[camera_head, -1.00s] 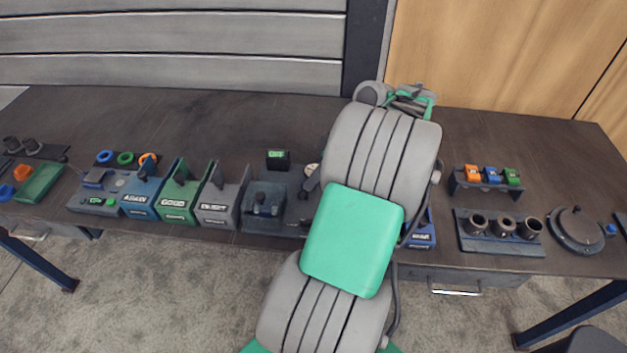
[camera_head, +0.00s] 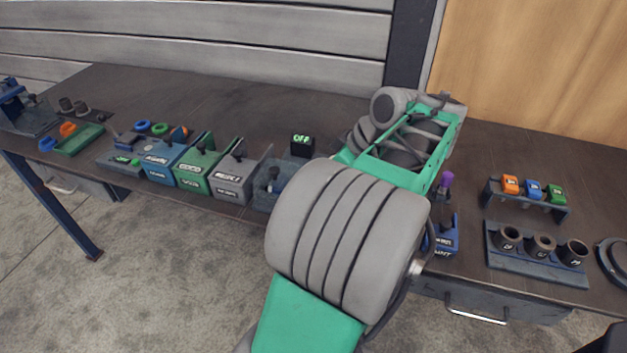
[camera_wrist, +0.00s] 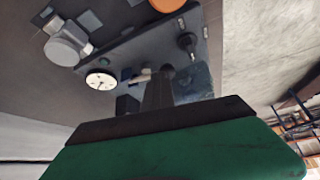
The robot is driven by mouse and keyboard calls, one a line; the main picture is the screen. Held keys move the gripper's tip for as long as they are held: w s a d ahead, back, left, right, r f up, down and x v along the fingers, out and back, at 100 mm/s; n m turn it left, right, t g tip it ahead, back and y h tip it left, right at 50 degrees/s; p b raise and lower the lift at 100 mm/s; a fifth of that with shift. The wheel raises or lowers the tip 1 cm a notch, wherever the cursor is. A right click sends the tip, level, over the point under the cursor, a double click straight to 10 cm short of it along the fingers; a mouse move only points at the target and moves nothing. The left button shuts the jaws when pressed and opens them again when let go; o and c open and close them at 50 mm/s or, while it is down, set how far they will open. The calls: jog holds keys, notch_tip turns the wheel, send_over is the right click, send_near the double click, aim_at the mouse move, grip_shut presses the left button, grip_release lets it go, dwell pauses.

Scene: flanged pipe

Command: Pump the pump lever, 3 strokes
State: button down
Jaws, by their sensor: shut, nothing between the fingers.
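In the wrist view my gripper (camera_wrist: 160,82) shows as dark fingers, shut and empty, reaching over a bench unit. In the head view my arm hides the fingertips. Close to the fingers in the wrist view are a white round gauge (camera_wrist: 100,80) and a short pale rod (camera_wrist: 139,77). A dark round knob (camera_wrist: 187,42) stands on a grey plate beyond them. I cannot tell which part is the pump lever, or whether the fingers touch anything.
A block rack (camera_head: 528,195) and a plate with dark cups (camera_head: 540,250) stand right. The back left of the bench (camera_head: 200,95) is clear.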

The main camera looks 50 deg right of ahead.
jog(key=shift+s+a+f, duration=0.15)
jog(key=shift+a+f, duration=0.05)
jog(key=shift+f, duration=0.2)
jog(key=d+p+v, duration=0.1)
jog(key=p+v, duration=0.5)
jog(key=v, duration=0.7)
jog(key=shift+d+r+p, duration=0.25)
jog(key=shift+d+p, duration=0.05)
